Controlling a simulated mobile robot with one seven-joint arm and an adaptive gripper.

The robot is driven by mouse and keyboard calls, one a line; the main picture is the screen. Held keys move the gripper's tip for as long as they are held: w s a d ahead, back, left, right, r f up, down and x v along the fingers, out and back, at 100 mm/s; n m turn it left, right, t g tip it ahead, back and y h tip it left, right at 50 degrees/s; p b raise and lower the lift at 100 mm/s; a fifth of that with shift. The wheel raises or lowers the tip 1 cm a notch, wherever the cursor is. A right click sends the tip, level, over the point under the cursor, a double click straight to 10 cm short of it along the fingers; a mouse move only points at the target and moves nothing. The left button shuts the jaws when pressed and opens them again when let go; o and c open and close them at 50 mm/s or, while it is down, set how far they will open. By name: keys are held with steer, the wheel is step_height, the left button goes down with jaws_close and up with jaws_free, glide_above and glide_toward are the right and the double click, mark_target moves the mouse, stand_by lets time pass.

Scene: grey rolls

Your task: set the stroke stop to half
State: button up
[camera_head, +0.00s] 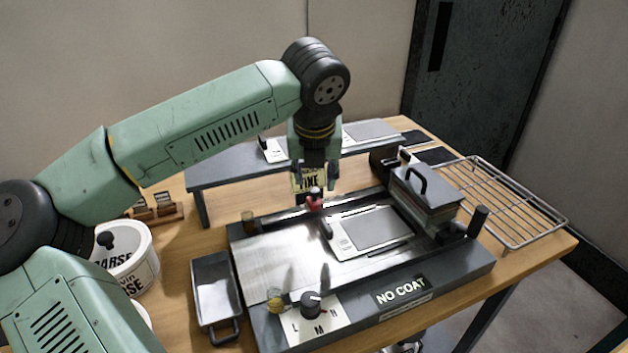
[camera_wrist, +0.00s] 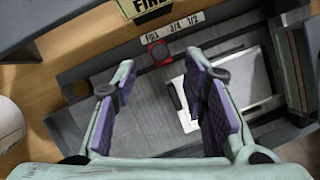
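The knob stands nearest FULL. My gripper (camera_head: 318,186) points down above the far rail, close over the knob. In the wrist view my gripper (camera_wrist: 160,75) has its two purple-padded fingers wide apart with nothing between them. The knob appears just beyond the fingertips, and I cannot tell the exact height gap.
The machine bed holds a framed plate (camera_head: 375,228). A dial (camera_head: 312,303) marked L, M and H and a NO COAT sign (camera_head: 401,291) are at the front. A handled block (camera_head: 427,188), wire rack (camera_head: 505,200), grey tray (camera_head: 214,285) and white tub (camera_head: 128,262) stand around. A raised shelf (camera_head: 235,166) lies behind.

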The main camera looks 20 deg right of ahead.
mark_target(315, 190)
steer(key=x, duration=0.5)
steer(key=shift+p, duration=0.4)
steer(key=shift+r, duration=0.1)
jaws_close()
stand_by(0.4)
